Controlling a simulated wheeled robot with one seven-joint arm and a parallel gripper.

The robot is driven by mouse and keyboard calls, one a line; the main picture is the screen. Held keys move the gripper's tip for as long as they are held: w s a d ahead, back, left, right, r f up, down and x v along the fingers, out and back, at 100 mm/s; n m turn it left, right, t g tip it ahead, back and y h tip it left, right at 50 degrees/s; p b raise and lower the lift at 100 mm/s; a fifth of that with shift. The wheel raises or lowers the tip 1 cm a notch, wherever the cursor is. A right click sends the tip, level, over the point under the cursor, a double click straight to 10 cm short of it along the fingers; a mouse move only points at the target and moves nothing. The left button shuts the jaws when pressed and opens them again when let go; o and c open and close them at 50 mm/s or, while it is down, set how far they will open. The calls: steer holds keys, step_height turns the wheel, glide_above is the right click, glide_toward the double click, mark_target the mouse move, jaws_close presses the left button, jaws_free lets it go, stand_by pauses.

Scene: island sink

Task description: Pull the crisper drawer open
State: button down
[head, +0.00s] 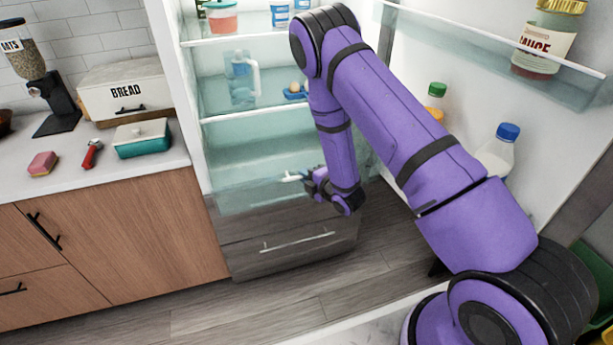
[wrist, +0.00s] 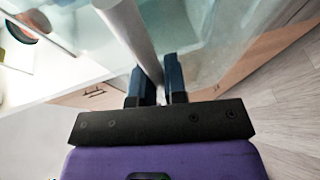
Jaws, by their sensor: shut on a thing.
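The crisper drawer (head: 255,197) is a clear, pale-teal bin low in the open fridge, above a grey lower drawer. Its whitish bar handle (head: 292,177) shows at the drawer front, partly hidden by my gripper (head: 306,178). In the wrist view the handle (wrist: 128,28) runs down between the two dark fingers of my gripper (wrist: 157,75), which are shut on it. The clear drawer wall (wrist: 205,45) shows beside the fingers. I cannot tell exactly how far out the drawer stands.
The fridge door (head: 455,75) stands open at the right, with bottles and a sauce jar (head: 543,42) on its shelves. The grey lower drawer (head: 290,245) is below the crisper. Wooden cabinets (head: 125,240) are at the left. Bare floor (head: 250,315) lies in front.

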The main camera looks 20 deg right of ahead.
steer(key=c, duration=1.2)
jaws_free()
steer(key=v, duration=1)
steer(key=shift+s+d, duration=0.2)
steer(key=shift+s, duration=0.15)
steer(key=shift+r, duration=0.1)
